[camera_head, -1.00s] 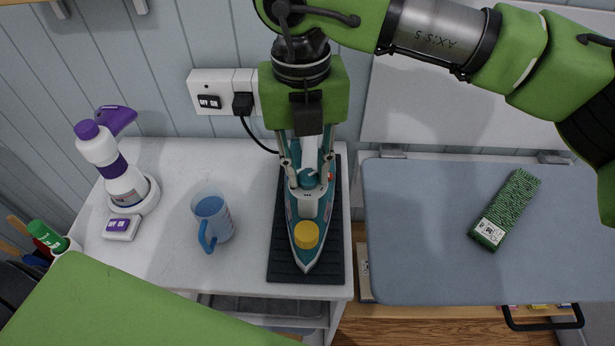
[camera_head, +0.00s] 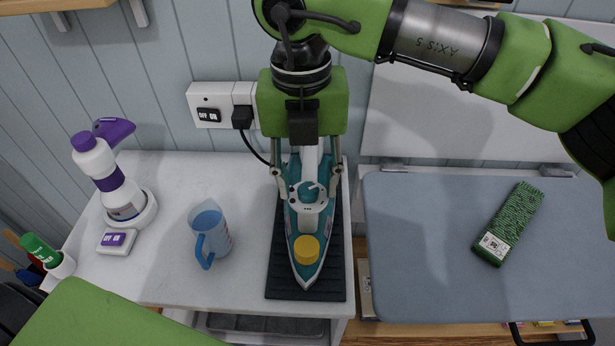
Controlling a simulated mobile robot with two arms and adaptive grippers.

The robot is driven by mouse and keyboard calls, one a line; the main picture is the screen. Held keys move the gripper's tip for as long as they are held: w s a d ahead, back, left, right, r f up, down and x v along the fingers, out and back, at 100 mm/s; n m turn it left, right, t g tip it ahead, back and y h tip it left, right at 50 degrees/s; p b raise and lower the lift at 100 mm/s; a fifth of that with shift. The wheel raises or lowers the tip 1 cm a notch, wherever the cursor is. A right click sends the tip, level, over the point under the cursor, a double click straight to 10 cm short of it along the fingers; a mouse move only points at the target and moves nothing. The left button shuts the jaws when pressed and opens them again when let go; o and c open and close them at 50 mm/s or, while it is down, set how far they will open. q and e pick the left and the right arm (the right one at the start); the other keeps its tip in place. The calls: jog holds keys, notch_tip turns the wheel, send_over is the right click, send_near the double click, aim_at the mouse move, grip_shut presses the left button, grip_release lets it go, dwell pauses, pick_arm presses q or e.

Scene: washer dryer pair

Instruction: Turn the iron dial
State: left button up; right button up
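A teal and white iron (camera_head: 304,265) with a yellow cap (camera_head: 306,249) near its tip lies on a black ridged mat (camera_head: 330,270) on the white counter, tip towards me. Its round teal dial (camera_head: 308,191) sits on top towards the back. My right gripper (camera_head: 308,186) points down over the back of the iron, its fingers apart on either side of the dial. I see a gap between the fingers and the dial and no grip on it. My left gripper is out of view.
A blue measuring jug (camera_head: 211,235), a purple and white spray bottle (camera_head: 112,180) and a green-capped bottle (camera_head: 40,250) stand left of the iron. A black cord runs from the wall socket (camera_head: 222,105).

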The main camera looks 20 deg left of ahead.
aim_at(305, 188)
jog(key=shift+r, duration=0.1)
notch_tip(305, 188, up, 12)
jog(key=shift+a, duration=0.2)
dwell(0.3)
jog(key=shift+s, duration=0.1)
